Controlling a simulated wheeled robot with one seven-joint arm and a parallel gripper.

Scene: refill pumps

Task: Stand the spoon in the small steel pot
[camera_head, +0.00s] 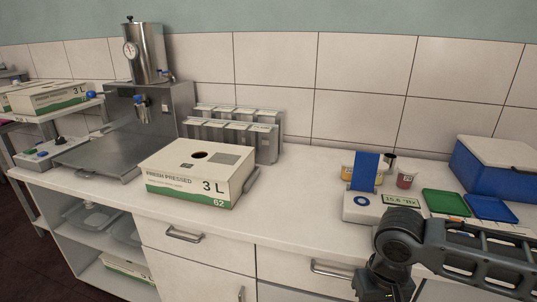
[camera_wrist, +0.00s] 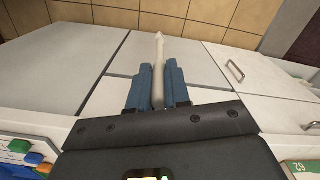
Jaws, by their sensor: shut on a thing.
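My gripper (camera_wrist: 157,88) shows blue fingers in the wrist view. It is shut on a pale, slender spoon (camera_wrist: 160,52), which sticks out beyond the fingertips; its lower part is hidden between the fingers. In the head view my dark arm is at the lower right, in front of the counter, and the fingers and spoon are not visible there. A small steel-grey cylinder (camera_head: 390,160), which may be the small steel pot, is mostly hidden behind a blue upright panel at the back right of the counter. My gripper is apart from it.
A white device with a blue panel (camera_head: 364,172) and display stands near the arm. A juice box (camera_head: 197,170) stands mid-left. Counter between box and device is clear.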

